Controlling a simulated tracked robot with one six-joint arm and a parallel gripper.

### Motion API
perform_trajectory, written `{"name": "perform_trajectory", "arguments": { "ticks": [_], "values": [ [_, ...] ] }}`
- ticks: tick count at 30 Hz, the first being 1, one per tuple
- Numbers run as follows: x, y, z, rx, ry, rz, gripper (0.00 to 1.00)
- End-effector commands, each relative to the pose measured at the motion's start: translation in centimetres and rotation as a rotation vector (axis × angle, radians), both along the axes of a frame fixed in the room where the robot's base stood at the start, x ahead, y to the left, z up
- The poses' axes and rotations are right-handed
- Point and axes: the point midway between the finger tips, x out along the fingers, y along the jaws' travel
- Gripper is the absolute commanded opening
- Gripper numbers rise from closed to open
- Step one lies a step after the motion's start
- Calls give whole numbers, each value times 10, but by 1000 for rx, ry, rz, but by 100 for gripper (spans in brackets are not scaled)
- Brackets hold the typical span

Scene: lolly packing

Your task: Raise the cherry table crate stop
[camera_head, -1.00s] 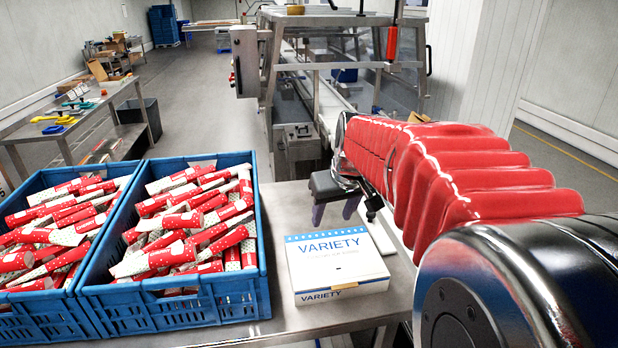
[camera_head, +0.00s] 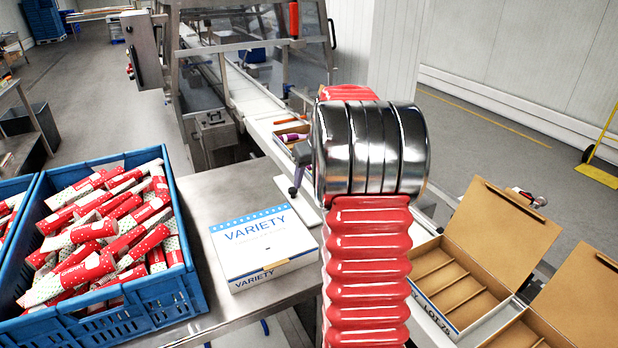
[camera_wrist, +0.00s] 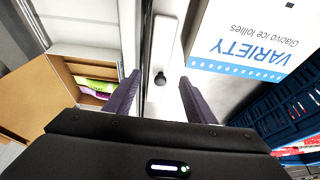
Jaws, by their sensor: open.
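A pale flat bar with a black knob (camera_wrist: 160,78) lies at the table's right side in the wrist view; it looks like the crate stop, though I cannot be sure. The bar (camera_head: 311,214) shows partly in the head view, beside the white box. My gripper (camera_wrist: 158,79) is open and empty, its two purple fingers to either side of the knob in the picture. I cannot tell its height above it. In the head view my gripper (camera_head: 298,177) is partly hidden behind my red-sleeved arm. The steel table (camera_head: 225,192) bears the bar.
A white VARIETY box (camera_head: 265,246) sits on the table, left of the bar. A blue crate (camera_head: 185,285) of red-and-white wrapped lollies stands further left. Open cardboard boxes (camera_head: 505,230) stand at right. A conveyor machine (camera_head: 208,130) is behind.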

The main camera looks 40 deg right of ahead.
Motion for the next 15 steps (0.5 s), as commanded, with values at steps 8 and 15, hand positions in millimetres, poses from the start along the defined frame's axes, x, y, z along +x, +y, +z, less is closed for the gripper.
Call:
{"name": "perform_trajectory", "arguments": {
  "ticks": [8, 15],
  "values": [
    [1, 0, -2, 1, 1, 0, 50],
    [8, -1, -22, 2, 1, 1, 50]
  ]
}}
